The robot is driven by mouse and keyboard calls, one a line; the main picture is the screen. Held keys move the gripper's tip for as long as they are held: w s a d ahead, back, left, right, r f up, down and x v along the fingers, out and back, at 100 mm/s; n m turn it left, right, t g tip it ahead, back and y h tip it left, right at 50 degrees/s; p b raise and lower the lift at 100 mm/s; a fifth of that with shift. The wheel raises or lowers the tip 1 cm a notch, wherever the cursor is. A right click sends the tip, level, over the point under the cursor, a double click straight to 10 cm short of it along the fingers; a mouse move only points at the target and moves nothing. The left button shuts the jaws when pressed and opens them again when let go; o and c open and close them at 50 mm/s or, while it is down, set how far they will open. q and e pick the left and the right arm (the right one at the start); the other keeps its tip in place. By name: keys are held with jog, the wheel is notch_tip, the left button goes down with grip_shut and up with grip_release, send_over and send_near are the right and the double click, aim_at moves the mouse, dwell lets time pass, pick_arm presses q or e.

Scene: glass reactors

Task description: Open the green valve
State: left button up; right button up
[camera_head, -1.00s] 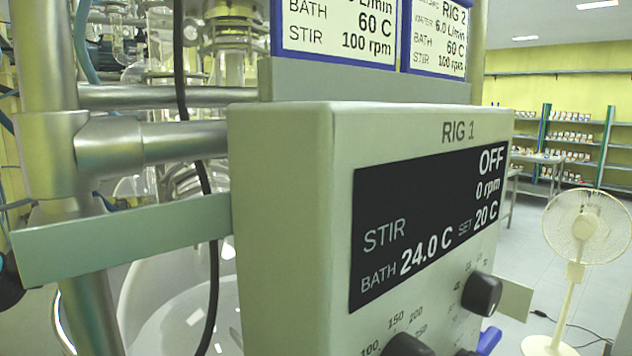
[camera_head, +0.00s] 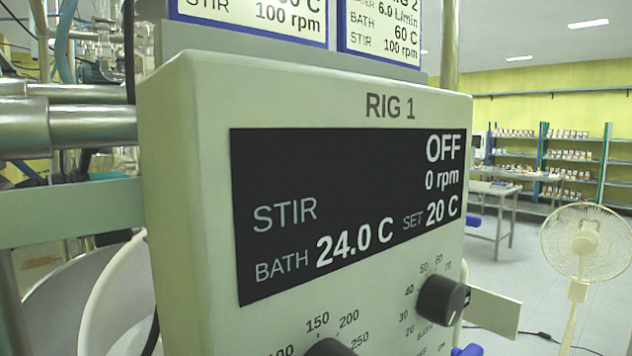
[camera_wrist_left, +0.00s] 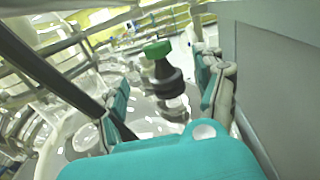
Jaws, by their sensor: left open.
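The green valve (camera_wrist_left: 158,50) shows in the left wrist view as a small green handle on top of a dark, grey-black cylindrical body (camera_wrist_left: 167,82). My left gripper (camera_wrist_left: 162,88) is open, with one teal-padded finger at the left and one at the right of the picture. The valve appears in the gap between the fingers, toward the far side. I cannot tell whether either finger touches it. Neither the valve nor my grippers show in the head view.
The RIG 1 control box (camera_head: 190,140) fills much of the head view; its display (camera_head: 345,205) reads OFF, 0 rpm, 24.0 C. Steel tubes (camera_head: 85,125) run at left. A white fan (camera_head: 585,243) and shelves (camera_head: 575,165) stand at right. A grey panel (camera_wrist_left: 275,75) flanks the gripper's right side.

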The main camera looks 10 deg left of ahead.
pick_arm(q)
jog(key=p+x, duration=0.2)
jog(key=x, duration=0.1)
jog(key=p+x, duration=0.2)
jog(key=x, duration=0.1)
jog(key=p+x, duration=0.2)
jog(key=x, duration=0.2)
jog(key=shift+w+a+r, duration=0.2)
jog(key=shift+w+d, duration=0.15)
jog(key=shift+w+d+f, duration=0.1)
jog(key=c, duration=1.2)
jog(key=shift+w+f+m+g+h, duration=0.2)
jog(key=shift+m+g+h, duration=0.45)
jog(key=shift+h, duration=0.25)
jog(key=shift+r+m+g+h+b, duration=0.15)
jog(key=shift+m+g+h+b, duration=0.15)
jog(key=shift+m+g+h, duration=1.3)
pick_arm(e)
notch_tip(320, 180, up, 6)
jog(key=w+a, duration=0.1)
jog(key=w, duration=0.1)
jog(key=shift+f, duration=0.15)
